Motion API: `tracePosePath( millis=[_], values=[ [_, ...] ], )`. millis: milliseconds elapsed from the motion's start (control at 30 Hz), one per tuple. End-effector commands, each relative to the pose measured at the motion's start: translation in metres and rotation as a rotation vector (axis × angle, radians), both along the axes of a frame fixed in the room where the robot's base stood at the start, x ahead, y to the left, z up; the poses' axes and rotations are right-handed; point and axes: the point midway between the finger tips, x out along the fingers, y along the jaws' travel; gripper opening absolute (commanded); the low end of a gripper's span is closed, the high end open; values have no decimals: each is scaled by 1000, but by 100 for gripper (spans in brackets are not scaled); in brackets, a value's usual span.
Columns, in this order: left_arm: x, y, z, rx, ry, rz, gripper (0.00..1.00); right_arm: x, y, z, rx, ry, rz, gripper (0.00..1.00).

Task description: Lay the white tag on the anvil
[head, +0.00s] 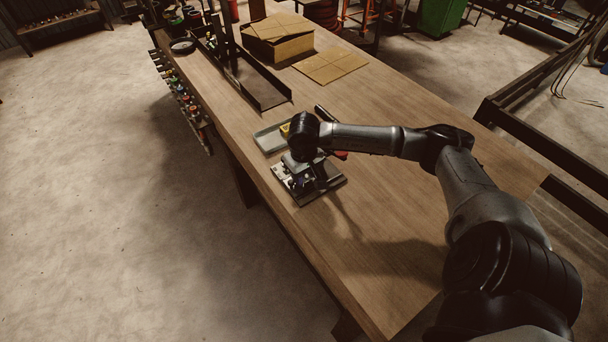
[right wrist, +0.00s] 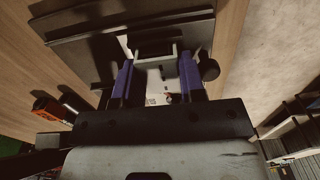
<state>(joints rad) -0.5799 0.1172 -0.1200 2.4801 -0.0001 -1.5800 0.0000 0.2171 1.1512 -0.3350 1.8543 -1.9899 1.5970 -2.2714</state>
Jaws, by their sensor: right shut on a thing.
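My right gripper (head: 301,181) reaches down over the crimper (head: 328,187) near the table's front edge. In the right wrist view its two purple-blue fingers (right wrist: 155,78) point at the crimper's dark base plate (right wrist: 88,28). A white piece with small dark and red marks, the white tag (right wrist: 153,88), shows between the fingers, and the gripper is shut on it. A pale block (right wrist: 155,48) of the crimper lies just beyond the fingertips. I cannot tell whether the tag touches the anvil. My left gripper is out of view.
A grey tray (head: 268,139) with a yellow thing (head: 284,130) sits beside the crimper. A cardboard box (head: 277,40) and flat cardboard (head: 330,66) lie farther back. The wooden table (head: 400,235) is clear to the right.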

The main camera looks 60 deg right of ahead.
Motion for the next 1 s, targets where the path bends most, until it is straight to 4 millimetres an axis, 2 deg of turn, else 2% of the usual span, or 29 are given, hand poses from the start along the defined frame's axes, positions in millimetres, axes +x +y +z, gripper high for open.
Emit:
tracePosePath(
  millis=[267,300,567,1000],
  values=[
    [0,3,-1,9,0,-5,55,0,0,0,0,-1,0,16],
    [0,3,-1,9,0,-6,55,0,0,0,0,0,0,41],
    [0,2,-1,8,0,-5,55,0,1,0,1,-2,1,66],
    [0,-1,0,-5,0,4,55,1,3,1,8,-5,3,67]
  ],
)
